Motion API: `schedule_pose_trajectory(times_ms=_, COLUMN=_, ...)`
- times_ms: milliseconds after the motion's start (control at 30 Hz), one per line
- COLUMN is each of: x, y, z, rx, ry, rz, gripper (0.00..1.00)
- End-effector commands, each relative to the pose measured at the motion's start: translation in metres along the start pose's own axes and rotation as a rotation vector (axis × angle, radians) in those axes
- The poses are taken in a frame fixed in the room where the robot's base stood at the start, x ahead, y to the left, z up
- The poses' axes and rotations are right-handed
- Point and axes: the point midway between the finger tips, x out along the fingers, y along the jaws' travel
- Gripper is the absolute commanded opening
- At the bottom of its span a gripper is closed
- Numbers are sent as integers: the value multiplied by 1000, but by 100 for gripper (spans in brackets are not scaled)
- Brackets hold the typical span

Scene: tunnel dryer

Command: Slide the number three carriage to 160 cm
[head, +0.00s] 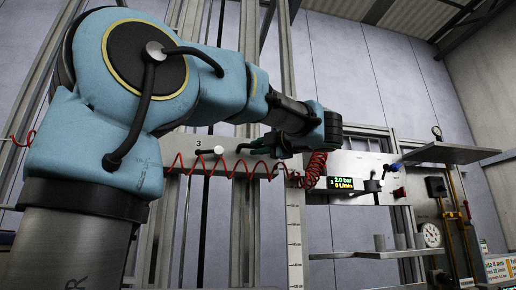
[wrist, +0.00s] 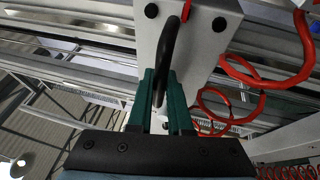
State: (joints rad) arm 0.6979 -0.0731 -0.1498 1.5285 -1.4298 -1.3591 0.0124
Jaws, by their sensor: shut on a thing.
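The number three carriage (head: 190,157) is a long grey crossbar marked "3", running level behind my arm. In the wrist view a pale grey block (wrist: 185,30) with dark bolts carries a black looped handle (wrist: 171,50). My gripper (wrist: 163,85) has its green fingers closed around this handle. In the head view my gripper (head: 277,146) is at the crossbar, and my arm hides much of the grip. An upright scale (head: 294,240) with dark marks stands below and right of the gripper. Its figures are too small to read.
A coiled red hose (head: 240,168) hangs along the crossbar to a display (head: 341,183) reading "3 2.0 bar 0 L/min". A grey shelf (head: 447,153) juts out at the right, with a gauge (head: 431,234) below. Tall metal posts stand behind the bar.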

Motion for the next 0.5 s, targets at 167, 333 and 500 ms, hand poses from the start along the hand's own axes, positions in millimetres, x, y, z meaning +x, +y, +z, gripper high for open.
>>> schedule_pose_trajectory(times_ms=167, x=-6, y=-36, z=-2, rx=2, ry=1, rz=-6, gripper=0)
schedule_pose_trajectory(times_ms=333, x=-10, y=-60, z=-4, rx=2, ry=2, rz=-6, gripper=0)
schedule_pose_trajectory(times_ms=500, x=-14, y=-84, z=-5, rx=3, ry=2, rz=-6, gripper=0)
